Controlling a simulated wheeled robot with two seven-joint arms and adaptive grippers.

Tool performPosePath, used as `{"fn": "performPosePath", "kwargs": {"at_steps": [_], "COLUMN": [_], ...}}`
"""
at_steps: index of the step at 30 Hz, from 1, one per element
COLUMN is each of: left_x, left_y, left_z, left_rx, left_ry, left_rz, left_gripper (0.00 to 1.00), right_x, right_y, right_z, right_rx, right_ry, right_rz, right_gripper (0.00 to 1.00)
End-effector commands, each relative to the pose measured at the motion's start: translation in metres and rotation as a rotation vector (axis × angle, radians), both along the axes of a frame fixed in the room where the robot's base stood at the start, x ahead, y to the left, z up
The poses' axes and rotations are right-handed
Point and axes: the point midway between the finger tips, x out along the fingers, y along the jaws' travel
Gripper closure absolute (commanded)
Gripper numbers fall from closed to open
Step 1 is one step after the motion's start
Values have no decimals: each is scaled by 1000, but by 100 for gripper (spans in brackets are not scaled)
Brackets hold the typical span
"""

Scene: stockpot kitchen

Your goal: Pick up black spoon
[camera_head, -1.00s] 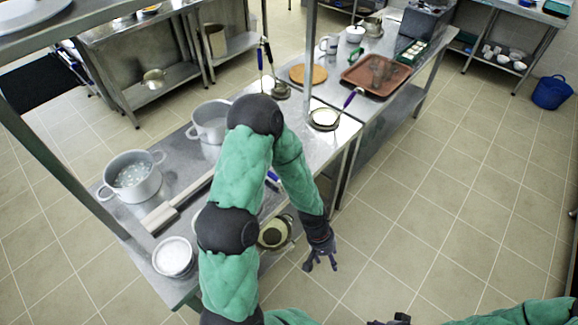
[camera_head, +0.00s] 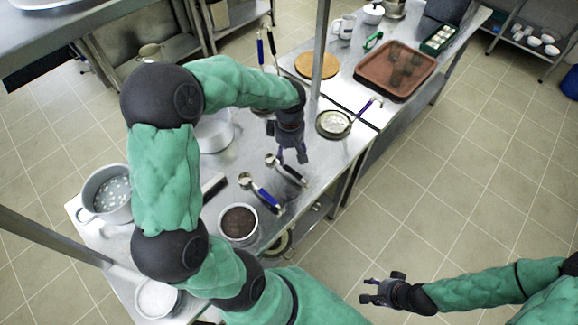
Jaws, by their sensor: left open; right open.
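Two small spoon-like utensils lie on the steel table below my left gripper. One has a dark handle (camera_head: 291,173) and a round metal head; it looks like the black spoon. The other has a blue and black handle (camera_head: 266,197) and a metal head. My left gripper (camera_head: 291,158) is open and empty, fingers pointing down, just behind the dark-handled one; I cannot tell its exact height above the table. My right gripper (camera_head: 368,290) is open and empty over the floor at the lower right, away from the table.
A pot with brown contents (camera_head: 239,222) stands in front of the utensils. A grey pot (camera_head: 107,196) and a white-filled container (camera_head: 157,299) are at the left. A pan with a purple handle (camera_head: 334,124) and a brown tray (camera_head: 395,70) lie beyond, near a vertical post (camera_head: 320,45).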

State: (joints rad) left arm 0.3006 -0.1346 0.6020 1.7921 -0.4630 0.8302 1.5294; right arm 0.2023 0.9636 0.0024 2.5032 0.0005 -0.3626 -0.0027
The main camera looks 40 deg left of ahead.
Motion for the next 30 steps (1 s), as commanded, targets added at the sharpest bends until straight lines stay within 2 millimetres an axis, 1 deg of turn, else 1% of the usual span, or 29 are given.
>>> {"fn": "performPosePath", "kwargs": {"at_steps": [1,6,9,14,16,24,27,30], "left_x": [-1,0,0,1,2,6,7,7], "left_y": [0,0,0,0,0,2,2,2], "left_z": [-11,-35,-42,-48,-54,-91,-96,-95], "left_rx": [-1,-2,-2,-2,-2,-3,-3,-3], "left_ry": [4,3,0,0,1,2,-1,-2], "left_rz": [-1,0,-2,-2,-3,-2,-2,-2], "left_gripper": [42,42,42,42,42,42,42,42], "right_x": [0,0,0,0,0,0,0,0], "right_y": [0,0,0,0,0,0,0,0], "right_z": [-3,-8,-9,-10,-12,-21,-22,-22], "right_rx": [0,0,0,0,0,0,0,0], "right_ry": [1,1,1,0,0,0,0,0], "right_rz": [-1,-1,-1,0,0,0,0,0], "right_gripper": [51,51,51,51,51,51,51,51]}}
